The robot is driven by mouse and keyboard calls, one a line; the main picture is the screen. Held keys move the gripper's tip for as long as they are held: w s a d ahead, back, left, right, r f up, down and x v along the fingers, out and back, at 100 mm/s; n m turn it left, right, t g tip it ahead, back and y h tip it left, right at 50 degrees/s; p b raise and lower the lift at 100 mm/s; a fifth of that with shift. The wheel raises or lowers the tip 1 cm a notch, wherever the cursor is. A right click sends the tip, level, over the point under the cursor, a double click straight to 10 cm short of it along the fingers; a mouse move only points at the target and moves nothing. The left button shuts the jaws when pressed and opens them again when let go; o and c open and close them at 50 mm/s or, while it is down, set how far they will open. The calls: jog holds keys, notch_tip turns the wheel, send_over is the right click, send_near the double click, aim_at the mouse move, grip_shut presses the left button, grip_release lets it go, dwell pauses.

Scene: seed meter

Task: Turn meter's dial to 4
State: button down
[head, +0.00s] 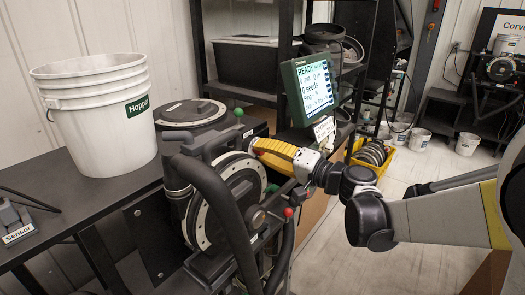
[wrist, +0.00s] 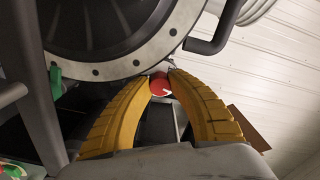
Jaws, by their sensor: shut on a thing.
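The seed meter (head: 225,195) stands at the bench's right end, its round disc upright. My gripper (head: 258,146) reaches in from the right, its yellow fingers at the disc's right side. In the wrist view my gripper (wrist: 161,80) has its fingertips close together on a small red round part with a white mark (wrist: 159,88), which seems to be the dial. It sits just below the meter's big round rim (wrist: 135,65). The fingers hide part of it, and no numbers can be read. In the head view the dial is hidden behind my fingers and the meter.
A display (head: 310,88) reading READY stands behind my gripper. A green-ball lever (head: 238,112) and a red-ball lever (head: 288,212) stick out close to my fingers. A white Hopper bucket (head: 100,115) stands on the bench. Clear floor (head: 430,265) lies at right.

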jog(key=c, duration=1.2)
grip_release()
jog(key=shift+d, duration=0.1)
jog(key=v, duration=1.2)
jog(key=shift+s, duration=0.1)
